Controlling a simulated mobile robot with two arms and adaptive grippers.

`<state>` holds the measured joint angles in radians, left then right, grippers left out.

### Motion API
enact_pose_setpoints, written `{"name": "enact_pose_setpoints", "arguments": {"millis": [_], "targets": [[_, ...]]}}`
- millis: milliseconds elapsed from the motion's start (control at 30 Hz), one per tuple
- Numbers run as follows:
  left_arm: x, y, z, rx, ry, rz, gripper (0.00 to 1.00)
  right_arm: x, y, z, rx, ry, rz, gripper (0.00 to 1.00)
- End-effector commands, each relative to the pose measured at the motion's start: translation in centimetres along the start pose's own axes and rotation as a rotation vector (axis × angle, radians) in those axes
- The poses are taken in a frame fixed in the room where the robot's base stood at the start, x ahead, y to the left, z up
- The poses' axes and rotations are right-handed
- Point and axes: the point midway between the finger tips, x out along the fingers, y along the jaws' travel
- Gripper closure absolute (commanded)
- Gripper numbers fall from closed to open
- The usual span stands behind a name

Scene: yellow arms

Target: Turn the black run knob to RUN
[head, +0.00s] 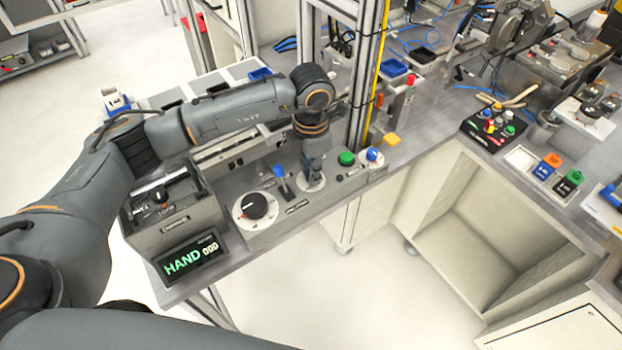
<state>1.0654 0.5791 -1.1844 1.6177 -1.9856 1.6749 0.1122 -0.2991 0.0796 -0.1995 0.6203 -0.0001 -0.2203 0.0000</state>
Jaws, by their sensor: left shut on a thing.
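A grey control panel (262,238) lies along the front edge of the bench. My left gripper (313,176) points down at a round white dial plate (322,185) on this panel, between a blue-topped lever and a green button. It is shut on the knob there, which I take to be the black run knob; the fingers hide most of it, so I cannot read its setting. A display (189,257) at the panel's left reads HAND 000 in green and white. My right gripper is not in view.
A larger black knob (254,205) on a white dial sits left of the blue-topped lever (280,174). A green button (346,158) and a blue knob (373,155) are close on the right. A metal upright (362,75) stands just behind my gripper.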

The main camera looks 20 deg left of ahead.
Motion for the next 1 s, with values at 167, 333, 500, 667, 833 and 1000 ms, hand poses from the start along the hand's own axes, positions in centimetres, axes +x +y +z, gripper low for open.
{"name": "enact_pose_setpoints", "arguments": {"millis": [167,333,500,667,833,1000], "targets": [[0.7,0.1,0.1,0.169,-0.004,0.003,1.00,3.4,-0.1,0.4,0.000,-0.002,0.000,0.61],[0.6,0.0,0.1,0.331,-0.004,0.004,1.00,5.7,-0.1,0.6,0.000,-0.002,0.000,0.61],[0.6,0.0,0.1,0.484,-0.003,0.003,1.00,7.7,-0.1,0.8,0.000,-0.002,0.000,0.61],[0.4,-0.1,0.1,0.612,-0.003,0.002,1.00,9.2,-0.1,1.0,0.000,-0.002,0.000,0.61],[0.3,-0.1,0.1,0.717,-0.003,0.002,1.00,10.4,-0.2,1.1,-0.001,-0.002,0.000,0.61],[0.2,-0.1,0.1,0.788,-0.003,0.001,1.00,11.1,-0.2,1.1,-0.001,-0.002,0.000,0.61]]}}
